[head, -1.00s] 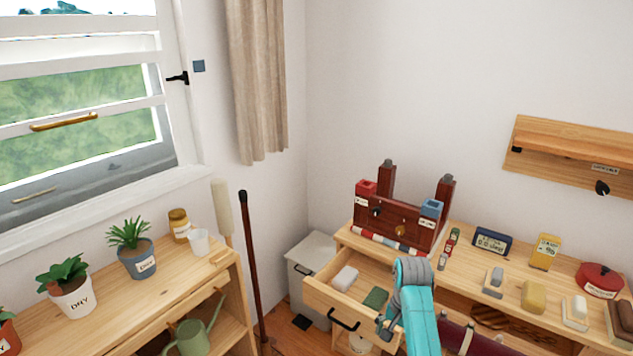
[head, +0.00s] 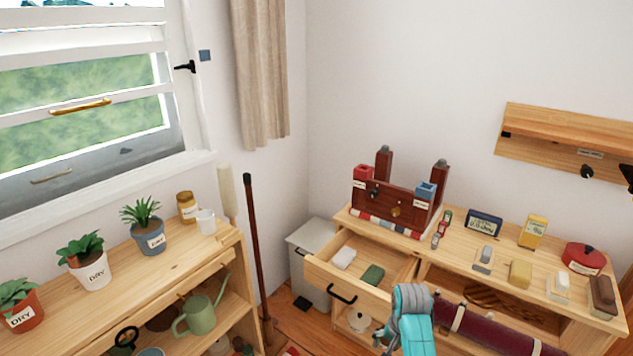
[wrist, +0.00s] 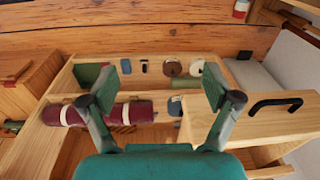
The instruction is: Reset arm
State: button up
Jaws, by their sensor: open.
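My gripper (wrist: 162,84) is open in the wrist view, its two fingers spread wide with nothing between them. Beyond the fingers is an open wooden compartment with several small items. A maroon roll (wrist: 100,113) lies beside the left finger. In the head view my teal arm shows low in the picture, in front of the desk and right of the open drawer (head: 325,277). My fingertips are hard to make out there.
The desk (head: 455,247) holds a dark red rack (head: 393,208) and several small items. The drawer juts out with its black handle (head: 341,294); it also shows in the wrist view. A shelf with potted plants (head: 92,262) stands left. A grey bin (head: 315,262) stands in the corner.

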jog(key=s+f+n+t, duration=0.1)
jog(key=s+f+t, duration=0.2)
jog(key=s+f, duration=0.8)
jog(key=s+a+f+n+t, duration=0.15)
jog(key=s+t, duration=0.25)
jog(key=s, duration=1)
jog(key=s+r+n+t, duration=0.35)
jog(key=s+r, duration=0.75)
jog(key=s, duration=0.5)
jog(key=s+r+t, duration=0.2)
jog(key=s+r, duration=0.2)
jog(key=r, duration=0.4)
jog(key=s+r+t, duration=0.1)
jog(key=s+r, duration=0.3)
jog(key=r, duration=0.4)
jog(key=shift+s+a+n+t, duration=0.2)
jog(key=shift+n+t, duration=0.1)
jog(key=shift+t, duration=0.05)
